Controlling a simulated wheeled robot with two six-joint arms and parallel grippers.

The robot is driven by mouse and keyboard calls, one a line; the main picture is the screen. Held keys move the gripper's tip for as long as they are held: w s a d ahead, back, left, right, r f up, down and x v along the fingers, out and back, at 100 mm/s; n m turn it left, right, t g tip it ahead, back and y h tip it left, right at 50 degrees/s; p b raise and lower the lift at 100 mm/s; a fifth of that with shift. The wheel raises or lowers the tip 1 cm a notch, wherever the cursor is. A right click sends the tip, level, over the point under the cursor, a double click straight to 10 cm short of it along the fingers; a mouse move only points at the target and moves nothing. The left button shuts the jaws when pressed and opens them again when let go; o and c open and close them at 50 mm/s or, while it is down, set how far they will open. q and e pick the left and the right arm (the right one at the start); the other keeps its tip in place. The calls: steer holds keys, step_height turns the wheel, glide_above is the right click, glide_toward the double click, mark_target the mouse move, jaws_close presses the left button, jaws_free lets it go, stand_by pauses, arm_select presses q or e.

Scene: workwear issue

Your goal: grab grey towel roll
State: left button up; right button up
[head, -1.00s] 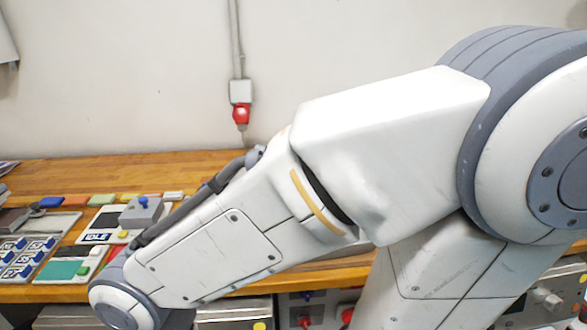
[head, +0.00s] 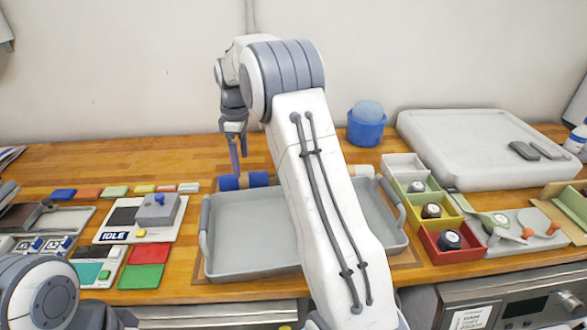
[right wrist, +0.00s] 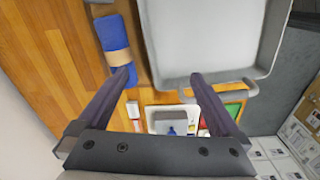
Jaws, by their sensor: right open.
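A blue towel roll (head: 229,183) with a tan band lies on the wooden bench behind the grey tray. It also shows in the right wrist view (right wrist: 120,34). A pale, whitish-grey roll-like piece (head: 361,171) shows behind the tray, right of my arm; my arm partly hides it, so I cannot tell for sure what it is. My right gripper (head: 238,160) is open and empty, pointing down by the blue roll. In the right wrist view my right gripper (right wrist: 162,78) has one fingertip over the blue roll's end; contact cannot be told. My left gripper is out of view.
The grey tray (head: 245,235) is empty where visible, with my right arm crossing above it. Small coloured bins (head: 460,252), a blue tub (head: 366,131) and a large pale slab (head: 470,135) stand to the right. A panel marked IDLE (head: 112,237) lies left. The back-left bench is clear.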

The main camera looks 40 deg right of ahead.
steer(key=d+f+p, duration=0.2)
steer(key=d+f, duration=0.1)
steer(key=d, duration=1.6)
steer(key=shift+n, duration=0.4)
steer(key=f, duration=0.2)
steer(key=d+f, duration=0.1)
steer(key=f, duration=0.2)
steer(key=shift+f, duration=0.25)
step_height(320, 180, down, 5)
steer(key=p, duration=0.2)
steer(key=shift+s+a+r+p, duration=0.1)
steer(key=shift+r+p, duration=0.05)
steer(key=shift+p, duration=0.15)
steer(key=shift+f, duration=0.4)
steer(key=c, duration=1.5)
